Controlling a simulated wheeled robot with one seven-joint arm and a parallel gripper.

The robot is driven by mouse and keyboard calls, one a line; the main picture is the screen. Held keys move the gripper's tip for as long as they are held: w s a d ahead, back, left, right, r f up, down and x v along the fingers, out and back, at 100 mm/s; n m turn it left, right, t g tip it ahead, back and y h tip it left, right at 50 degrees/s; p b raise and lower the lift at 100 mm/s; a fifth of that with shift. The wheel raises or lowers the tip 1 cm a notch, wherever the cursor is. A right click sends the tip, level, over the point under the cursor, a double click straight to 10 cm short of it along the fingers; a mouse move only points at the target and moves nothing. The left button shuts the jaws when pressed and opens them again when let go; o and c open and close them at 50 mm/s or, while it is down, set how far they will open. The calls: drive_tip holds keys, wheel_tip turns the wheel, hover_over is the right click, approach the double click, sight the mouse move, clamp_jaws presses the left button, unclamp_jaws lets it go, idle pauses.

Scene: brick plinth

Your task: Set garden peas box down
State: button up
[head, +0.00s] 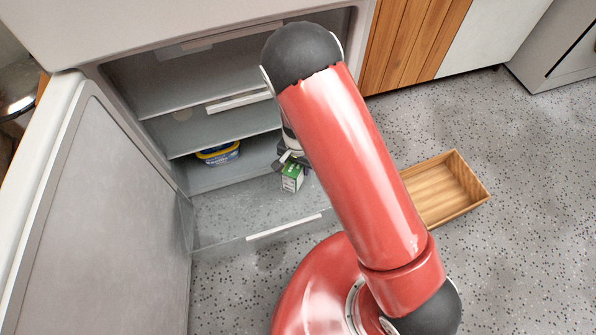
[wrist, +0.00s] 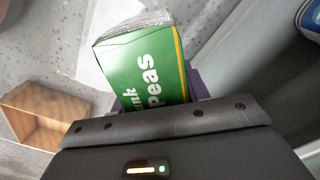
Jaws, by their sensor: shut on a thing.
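The garden peas box (head: 292,180) is small, green and white, and hangs below my gripper (head: 290,160) in the head view. In the wrist view the green box (wrist: 142,68) shows its "peas" lettering, with my gripper's dark fingers behind and beside it. My gripper is shut on the box. The box is in the lower part of the open fridge, over a clear drawer or shelf (head: 230,212). I cannot tell whether its bottom touches anything. My red arm hides part of the fridge's right side.
A blue tub with a yellow rim (head: 220,153) stands on the fridge's lower level, left of the box. The open fridge door (head: 95,215) bounds the left. A wooden tray (head: 420,215) lies on the speckled floor at right, apparently empty. Fridge shelves (head: 200,93) lie above.

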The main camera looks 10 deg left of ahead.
drive_tip(key=shift+f+b, duration=0.35)
drive_tip(key=shift+f, duration=1.5)
drive_tip(key=shift+f, duration=0.15)
drive_tip(key=o, duration=1.3)
drive_tip(key=shift+c, duration=0.2)
